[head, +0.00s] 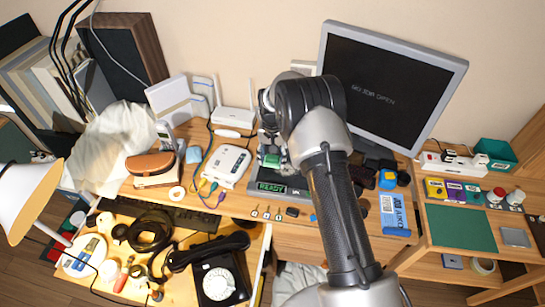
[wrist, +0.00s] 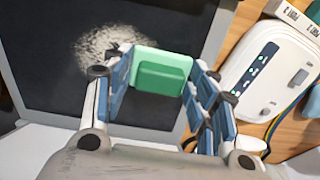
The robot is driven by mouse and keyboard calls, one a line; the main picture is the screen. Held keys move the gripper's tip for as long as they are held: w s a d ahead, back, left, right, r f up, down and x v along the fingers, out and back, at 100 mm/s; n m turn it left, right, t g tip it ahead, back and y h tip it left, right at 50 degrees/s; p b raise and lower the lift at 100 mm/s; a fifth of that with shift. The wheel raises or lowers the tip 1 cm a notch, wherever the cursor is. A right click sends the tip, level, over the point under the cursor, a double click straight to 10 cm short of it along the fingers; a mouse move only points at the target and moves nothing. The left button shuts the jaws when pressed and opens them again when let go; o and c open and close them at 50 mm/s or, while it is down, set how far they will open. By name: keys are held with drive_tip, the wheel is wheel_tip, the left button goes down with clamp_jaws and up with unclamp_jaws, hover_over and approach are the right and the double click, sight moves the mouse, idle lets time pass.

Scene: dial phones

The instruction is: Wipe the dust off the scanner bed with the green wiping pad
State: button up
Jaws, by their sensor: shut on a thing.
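My gripper (wrist: 160,76) is shut on the green wiping pad (wrist: 162,62), with a finger on each side of it. The pad is also seen in the head view (head: 270,160), under my wrist. The scanner bed (wrist: 45,75) is a dark glass panel with a pale frame. A pale, speckled dust patch (wrist: 100,44) lies on the glass, just left of the pad and partly behind it. I cannot tell whether the pad touches the glass. In the head view my arm hides most of the scanner; its front shows a green READY display (head: 271,188).
A white router-like box (head: 227,165) with coloured cables stands left of the scanner. A monitor (head: 385,85) stands behind to the right. Small keys (head: 267,212) lie in front, and a blue packet (head: 394,213) is to the right. The desk around is crowded.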

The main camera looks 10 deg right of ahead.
drive_tip(key=shift+f+b, duration=0.65)
drive_tip(key=shift+f, duration=0.4)
